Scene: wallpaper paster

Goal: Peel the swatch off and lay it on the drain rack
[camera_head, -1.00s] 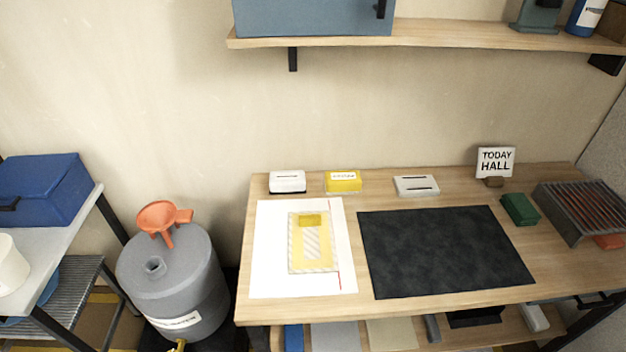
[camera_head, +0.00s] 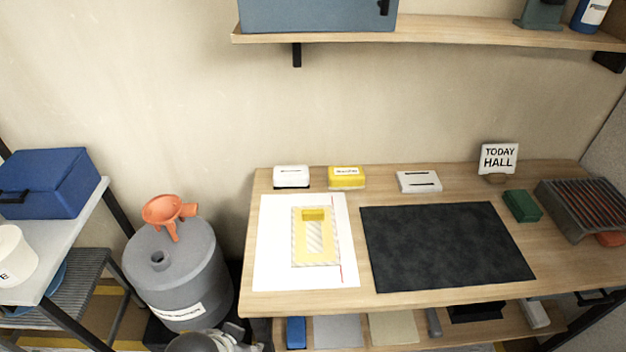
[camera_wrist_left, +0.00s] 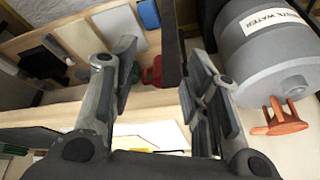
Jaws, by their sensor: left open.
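The swatch (camera_head: 329,252) is a striped piece with a yellow border and a small yellow block on its upper part. It lies flat on a white sheet (camera_head: 275,260) on the left of the wooden table. A dark slatted rack (camera_head: 583,207) stands at the table's right end, and a grey ribbed shelf (camera_head: 62,285) is low on the left; I cannot tell which is the drain rack. My left gripper (camera_wrist_left: 163,55) is open and empty in the left wrist view. Part of it shows at the bottom of the head view (camera_head: 225,340), left of the table. My right gripper is out of view.
A grey waste-water drum (camera_head: 180,275) with an orange funnel (camera_head: 165,212) stands left of the table. A black mat (camera_head: 445,245) covers the table's middle. Small boxes, a sign (camera_head: 498,158) and a green block (camera_head: 522,206) line its back and right. A shelf (camera_head: 430,33) hangs above.

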